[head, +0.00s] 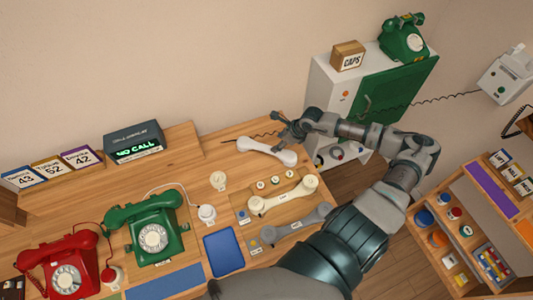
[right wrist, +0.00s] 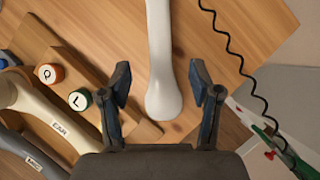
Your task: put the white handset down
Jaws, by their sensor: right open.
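The white handset (head: 266,151) lies on the wooden table near its back right edge. In the right wrist view the white handset (right wrist: 162,80) runs upward from between the fingers, its rounded end resting on the wood. In the right wrist view my right gripper (right wrist: 159,84) is open, one finger on each side of the handset, with a gap to each. My left gripper is not in view.
A cream handset (head: 283,196) and a grey handset (head: 296,226) lie nearer the front, by several small round knobs. A green phone (head: 150,234) and a red phone (head: 66,270) stand at left. A black coiled cord (right wrist: 236,55) passes right of the gripper.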

